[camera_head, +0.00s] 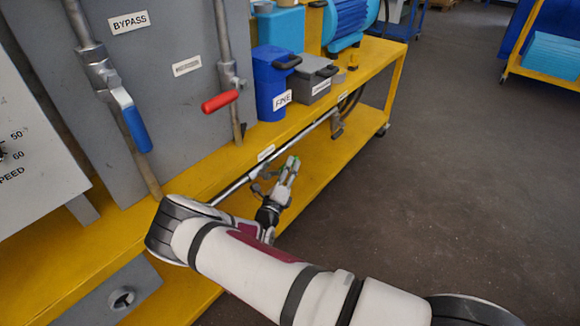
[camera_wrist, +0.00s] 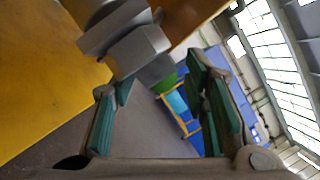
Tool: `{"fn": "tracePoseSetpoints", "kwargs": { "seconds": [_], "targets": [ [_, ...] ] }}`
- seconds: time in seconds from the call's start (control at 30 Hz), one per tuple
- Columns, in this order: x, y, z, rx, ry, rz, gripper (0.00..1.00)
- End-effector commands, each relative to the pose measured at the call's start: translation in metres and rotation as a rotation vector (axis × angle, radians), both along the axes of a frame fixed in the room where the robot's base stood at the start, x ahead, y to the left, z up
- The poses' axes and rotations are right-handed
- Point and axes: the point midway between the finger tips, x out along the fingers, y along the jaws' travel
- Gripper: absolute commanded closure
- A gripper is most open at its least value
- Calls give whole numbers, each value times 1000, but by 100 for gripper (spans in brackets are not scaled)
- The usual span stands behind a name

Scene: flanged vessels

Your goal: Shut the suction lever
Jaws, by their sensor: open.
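My gripper (camera_head: 285,180) is low beside the front edge of the yellow bench, below a small label too small to read. In the wrist view my gripper (camera_wrist: 160,82) is open, with its dark green pads apart. A grey valve body (camera_wrist: 135,48) with a short grey stem and a bright green part (camera_wrist: 167,83) shows between and beyond the fingers. I cannot tell whether the fingers touch it. In the head view a pipe (camera_head: 240,183) runs along under the bench edge to this spot. No readable label names the suction lever, and its handle is mostly hidden by my gripper.
A blue lever (camera_head: 131,120) hangs under the BYPASS label (camera_head: 129,22). A red lever (camera_head: 220,101) sits on another vertical pipe. A blue bin (camera_head: 272,85) and a grey box (camera_head: 314,80) stand on the yellow bench (camera_head: 365,70). The dark floor (camera_head: 450,150) at right is clear.

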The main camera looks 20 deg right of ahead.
Motion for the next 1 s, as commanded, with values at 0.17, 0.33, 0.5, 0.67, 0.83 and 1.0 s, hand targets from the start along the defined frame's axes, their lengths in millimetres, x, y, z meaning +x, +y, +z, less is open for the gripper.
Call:
{"fn": "tracePoseSetpoints", "kwargs": {
  "seconds": [0.17, 0.33, 0.5, 0.67, 0.83, 1.0],
  "targets": [
    [14, -10, 3, 1, 0, -1, 59],
    [18, -12, 5, 0, 1, 1, 59],
    [18, -12, 5, 0, 1, 1, 59],
    [17, -12, 5, 0, 0, 0, 88],
    [17, -12, 5, 0, 0, 0, 100],
    [17, -10, 4, 6, 3, 1, 100]
  ]
}}
